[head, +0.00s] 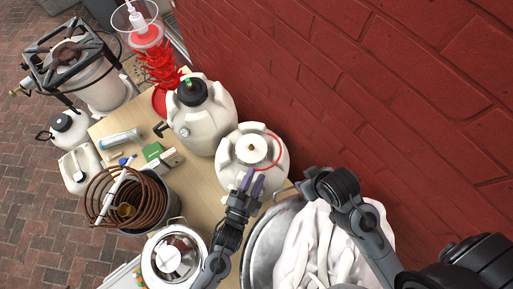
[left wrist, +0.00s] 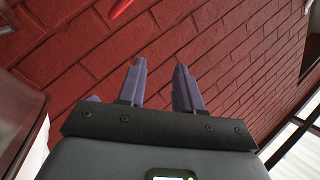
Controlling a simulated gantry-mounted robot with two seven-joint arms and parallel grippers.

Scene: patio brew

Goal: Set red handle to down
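A thin curved red handle (head: 279,151) arcs around the right side of the top of a white keg (head: 231,160) in the head view. I cannot tell from this angle whether it is up or down. My left gripper (head: 253,178) has purple fingers in front of the keg, below the handle in the picture. Contact cannot be made out. In the left wrist view the gripper (left wrist: 161,72) is open, with an empty gap. A red piece (left wrist: 121,7) at the top edge there may be the handle. My right arm shows, but its gripper cannot be made out.
A larger white vessel with a black cap (head: 192,91) stands just behind the keg on the wooden table (head: 203,190). A copper coil (head: 105,196) sits at left, and a steel pot (head: 172,257) in front. A red brick wall (head: 360,90) closes the right side.

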